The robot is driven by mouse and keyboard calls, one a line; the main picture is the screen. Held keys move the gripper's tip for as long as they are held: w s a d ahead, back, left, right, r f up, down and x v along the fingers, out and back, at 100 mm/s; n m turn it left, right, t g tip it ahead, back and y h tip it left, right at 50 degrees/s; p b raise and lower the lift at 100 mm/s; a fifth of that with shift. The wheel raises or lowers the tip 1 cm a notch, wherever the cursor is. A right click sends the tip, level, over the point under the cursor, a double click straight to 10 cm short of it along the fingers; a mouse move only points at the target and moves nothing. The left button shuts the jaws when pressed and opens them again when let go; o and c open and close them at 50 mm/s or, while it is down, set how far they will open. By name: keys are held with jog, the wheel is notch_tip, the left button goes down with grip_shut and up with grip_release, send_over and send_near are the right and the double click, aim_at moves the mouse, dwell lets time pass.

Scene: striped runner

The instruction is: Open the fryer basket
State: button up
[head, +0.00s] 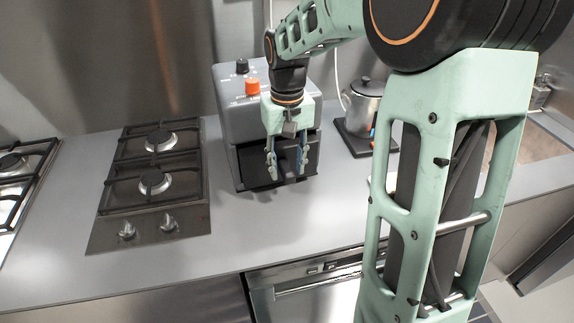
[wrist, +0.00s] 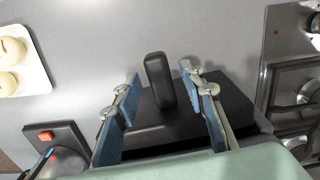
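The fryer (head: 229,115) is a grey box with an orange knob and a black knob on top, standing on the counter. Its black basket (wrist: 233,100) is at the front, with an upright black handle (wrist: 157,75) sticking out. My gripper (head: 286,164) is in front of the basket, pointing down. In the wrist view my gripper (wrist: 160,78) is open, with one blue-padded finger on each side of the handle and a gap on both sides. My gripper partly hides the basket front in the head view. I cannot tell whether the basket is fully seated.
A gas hob (head: 152,190) lies left of the fryer. A metal kettle (head: 362,104) on a dark base stands to the right. A white plate with buns (wrist: 37,78) shows at the wrist view's left. Counter (head: 240,235) in front of the fryer is clear.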

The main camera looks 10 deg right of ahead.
jog(key=shift+f, duration=0.1)
grip_shut()
dwell(0.3)
